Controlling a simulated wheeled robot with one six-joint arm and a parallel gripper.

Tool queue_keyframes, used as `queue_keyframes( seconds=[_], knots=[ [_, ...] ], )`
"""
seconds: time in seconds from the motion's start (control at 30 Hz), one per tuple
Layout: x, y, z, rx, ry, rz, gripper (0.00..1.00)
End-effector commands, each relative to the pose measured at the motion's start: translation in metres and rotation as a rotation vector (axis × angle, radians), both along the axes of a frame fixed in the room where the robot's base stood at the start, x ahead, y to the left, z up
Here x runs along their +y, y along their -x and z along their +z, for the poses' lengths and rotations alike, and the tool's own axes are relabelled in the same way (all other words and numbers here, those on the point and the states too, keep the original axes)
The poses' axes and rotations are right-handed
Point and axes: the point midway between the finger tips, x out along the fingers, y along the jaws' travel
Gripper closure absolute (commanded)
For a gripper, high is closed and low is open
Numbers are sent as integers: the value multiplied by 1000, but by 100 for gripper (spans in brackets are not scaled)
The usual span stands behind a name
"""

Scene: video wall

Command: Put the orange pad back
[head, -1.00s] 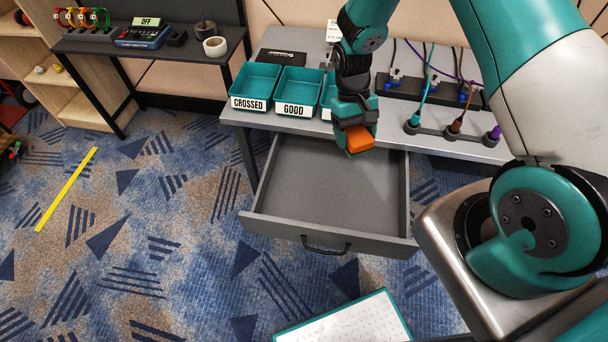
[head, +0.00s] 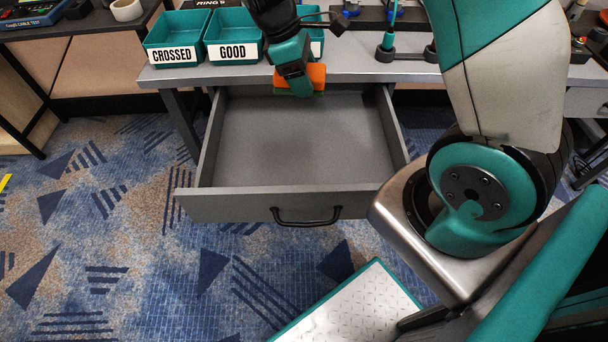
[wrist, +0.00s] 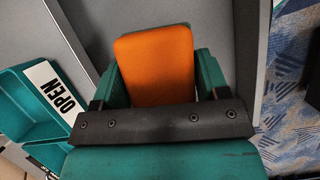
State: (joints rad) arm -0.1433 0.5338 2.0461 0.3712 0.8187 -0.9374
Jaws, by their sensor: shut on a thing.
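The orange pad (head: 316,75) is held in my gripper (head: 296,84), which is shut on it. In the wrist view the orange pad (wrist: 156,65) sits between the two teal fingers of my gripper (wrist: 155,80). In the head view the gripper and pad are above the back part of an open grey drawer (head: 290,140), near the table's front edge. The drawer's visible floor is empty. The drawer's bottom also shows behind the pad in the wrist view.
Teal bins labelled CROSSED (head: 175,36) and GOOD (head: 232,35) stand on the grey table (head: 350,62), left of my gripper. The OPEN bin (wrist: 30,105) shows in the wrist view. A cable holder (head: 386,52) stands to the right.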

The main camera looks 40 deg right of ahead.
Motion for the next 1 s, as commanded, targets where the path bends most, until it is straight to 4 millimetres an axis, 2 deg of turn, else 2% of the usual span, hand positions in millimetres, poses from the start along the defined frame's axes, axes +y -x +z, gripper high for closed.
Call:
queue_keyframes(
  seconds=[0.03, 0.27, 0.37, 0.47, 0.8, 0.9, 1.0],
  knots=[
    [0, 1, -18, 1, 1, 32, 51],
    [-3, 5, -24, 17, 4, 125, 51],
    [-3, 6, -33, 22, 5, 136, 51],
    [-4, 7, -54, 25, 5, 137, 51],
    [-4, 7, -148, 24, 5, 134, 51],
    [-4, 6, -166, 22, 4, 136, 51],
    [-3, 6, -176, 19, 5, 134, 51]
  ],
)
